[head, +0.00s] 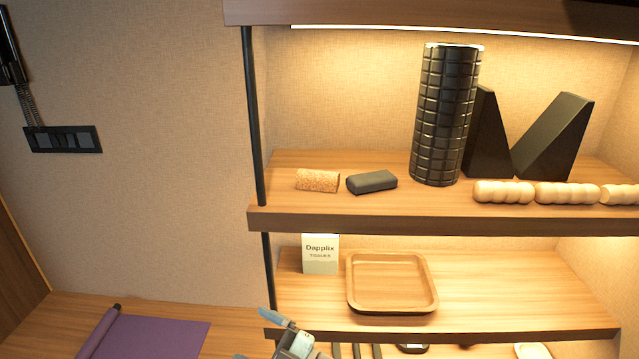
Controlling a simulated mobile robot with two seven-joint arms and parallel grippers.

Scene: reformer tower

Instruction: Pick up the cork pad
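The cork pad (317,180) is a short, speckled tan, rounded piece lying near the left end of the upper wooden shelf (400,218). A dark grey block (371,182) lies just to its right, with a small gap between them. Part of a grey gripper with a blue-grey finger, which I take to be my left gripper (268,335), shows at the bottom edge. It is well below the cork pad and apart from it. Most of it is cut off, so I cannot tell whether it is open. My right gripper is not in view.
A black foam roller (447,115), two black wedges (551,138) and beaded wooden rollers (503,192) stand farther right. A tray (391,283) and a white box (320,254) are on the shelf below. A dark post (254,115) rises left of the pad. A purple mat (150,337) lies lower left.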

